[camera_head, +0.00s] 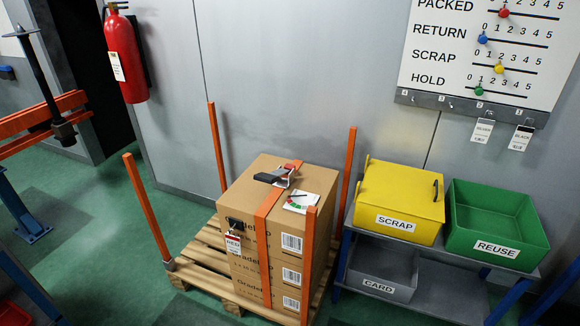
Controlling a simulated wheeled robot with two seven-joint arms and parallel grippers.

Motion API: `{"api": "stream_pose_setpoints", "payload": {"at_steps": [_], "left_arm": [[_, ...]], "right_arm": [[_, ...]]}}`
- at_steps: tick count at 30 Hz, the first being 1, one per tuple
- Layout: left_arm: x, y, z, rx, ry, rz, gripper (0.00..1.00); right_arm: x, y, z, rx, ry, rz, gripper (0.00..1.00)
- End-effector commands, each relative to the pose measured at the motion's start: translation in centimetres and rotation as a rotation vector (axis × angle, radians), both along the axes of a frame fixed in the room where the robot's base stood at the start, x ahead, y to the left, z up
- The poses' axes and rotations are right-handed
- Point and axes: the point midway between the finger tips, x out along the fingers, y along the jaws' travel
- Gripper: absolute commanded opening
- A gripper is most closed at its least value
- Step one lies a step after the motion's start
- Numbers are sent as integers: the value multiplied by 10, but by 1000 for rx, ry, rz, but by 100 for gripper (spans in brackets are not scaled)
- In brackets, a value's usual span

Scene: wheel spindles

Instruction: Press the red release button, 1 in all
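A ratchet-like buckle (279,176) sits on top of a stack of brown cartons (245,200). It has a black lever and a small red part (292,166) at its far right end, which may be the red release button; it is too small to be sure. An orange strap (266,230) runs from the buckle down the front of the cartons. A white card with a coloured dial (299,202) lies beside the strap. Neither of my grippers shows in the head view.
The cartons stand on a wooden pallet (205,255) with upright orange posts (147,208) around them. A yellow SCRAP bin (400,195) and green REUSE bin (495,215) stand on a shelf at right. A red fire extinguisher (124,55) hangs on the wall.

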Motion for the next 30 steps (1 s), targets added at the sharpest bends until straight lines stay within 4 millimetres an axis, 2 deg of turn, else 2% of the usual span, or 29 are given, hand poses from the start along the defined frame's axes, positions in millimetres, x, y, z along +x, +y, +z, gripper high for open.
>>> {"api": "stream_pose_setpoints", "payload": {"at_steps": [1,5,30], "left_arm": [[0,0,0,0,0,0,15],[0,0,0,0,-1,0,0],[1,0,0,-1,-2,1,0]], "right_arm": [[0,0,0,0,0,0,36],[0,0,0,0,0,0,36],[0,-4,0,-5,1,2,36]]}}
